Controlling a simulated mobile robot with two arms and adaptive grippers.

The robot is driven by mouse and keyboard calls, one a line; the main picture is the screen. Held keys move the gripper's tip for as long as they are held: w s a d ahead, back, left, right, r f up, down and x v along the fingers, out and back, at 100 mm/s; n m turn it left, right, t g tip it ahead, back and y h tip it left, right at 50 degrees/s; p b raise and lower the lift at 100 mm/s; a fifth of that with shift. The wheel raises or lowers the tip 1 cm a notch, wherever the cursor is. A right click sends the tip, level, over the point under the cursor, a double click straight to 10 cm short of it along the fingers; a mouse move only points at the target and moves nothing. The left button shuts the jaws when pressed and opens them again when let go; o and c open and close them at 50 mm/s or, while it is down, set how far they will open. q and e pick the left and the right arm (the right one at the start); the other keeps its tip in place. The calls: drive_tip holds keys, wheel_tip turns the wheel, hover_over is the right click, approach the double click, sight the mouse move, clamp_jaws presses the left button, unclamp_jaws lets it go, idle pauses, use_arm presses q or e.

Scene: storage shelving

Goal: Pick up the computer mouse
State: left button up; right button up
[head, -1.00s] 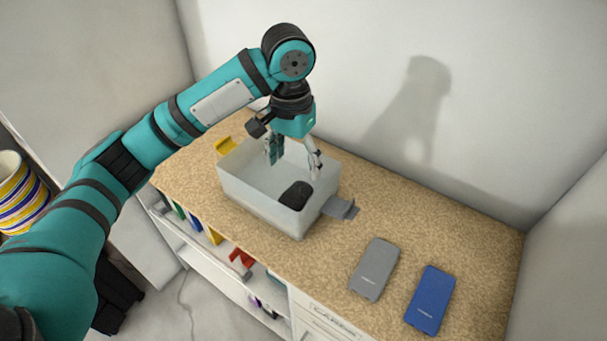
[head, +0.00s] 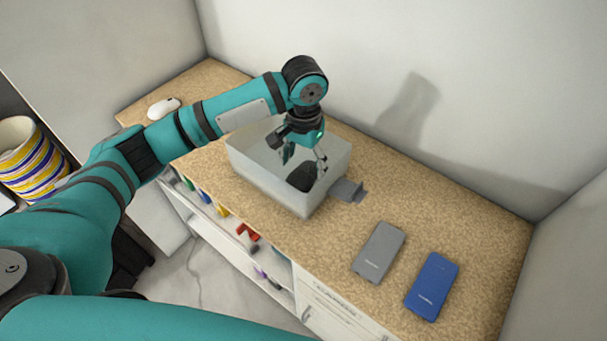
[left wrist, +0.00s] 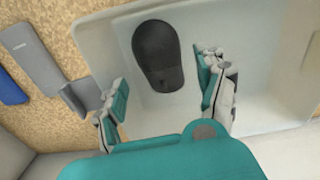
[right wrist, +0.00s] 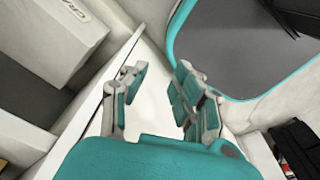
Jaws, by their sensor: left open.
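A black computer mouse (head: 302,177) lies inside a translucent white bin (head: 268,187) on the shelf top. In the left wrist view the mouse (left wrist: 158,55) lies on the bin floor, beyond and between the open fingers. My left gripper (head: 304,160) points down into the bin, open and empty, with the mouse just below it. A second mouse, white (head: 164,108), lies on the far left of the top. My right gripper (right wrist: 155,100) shows only in its own wrist view, with its fingers apart and nothing between them.
A grey bracket-like piece (head: 347,190) stands against the bin's right side. A grey phone (head: 379,252) and a blue phone (head: 433,287) lie to the right. A striped cup (head: 32,160) is at the left. Walls close the back and right.

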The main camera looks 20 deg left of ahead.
sight(303, 173)
use_arm(q)
wheel_tip(303, 173, down, 5)
drive_tip(key=shift+a+r+p, duration=0.1)
drive_tip(key=shift+r+p, duration=0.1)
drive_tip(key=shift+p, duration=0.65)
drive_tip(key=shift+f, duration=0.2)
drive_tip(key=c, duration=1.1)
use_arm(e)
drive_tip(key=shift+s+a+r, duration=0.1)
drive_tip(key=shift+s+r, duration=0.75)
drive_tip(key=shift+s, duration=0.05)
